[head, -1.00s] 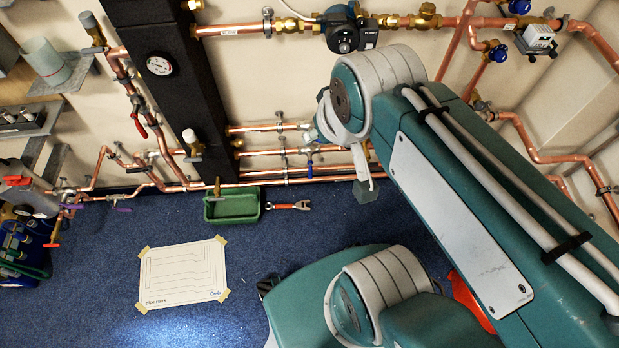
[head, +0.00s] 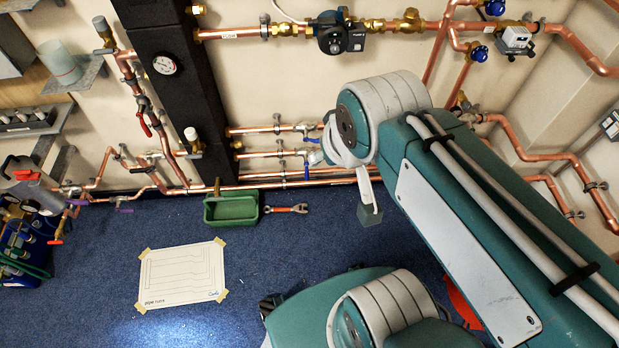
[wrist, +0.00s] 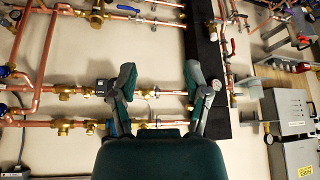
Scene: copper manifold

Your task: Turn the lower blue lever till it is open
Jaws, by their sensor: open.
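The lower blue lever (head: 307,170) hangs down from a valve on the middle of three low copper pipes, right of the black column. The upper blue lever (head: 314,127) is on the pipe above, close to the left edge of my wrist. In the wrist view, which looks upside down, a blue lever (wrist: 129,9) shows at the top edge; I cannot tell which one. My gripper (wrist: 166,82) is open and empty, its fingers apart in front of pipes with brass fittings. It appears clear of the lower lever.
A pump (head: 340,32) sits on the pipe above. The black column (head: 170,100) stands left of the levers, with a red lever (head: 144,122) beyond it. A green tray (head: 231,209) and a wrench (head: 286,209) lie on the blue floor below.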

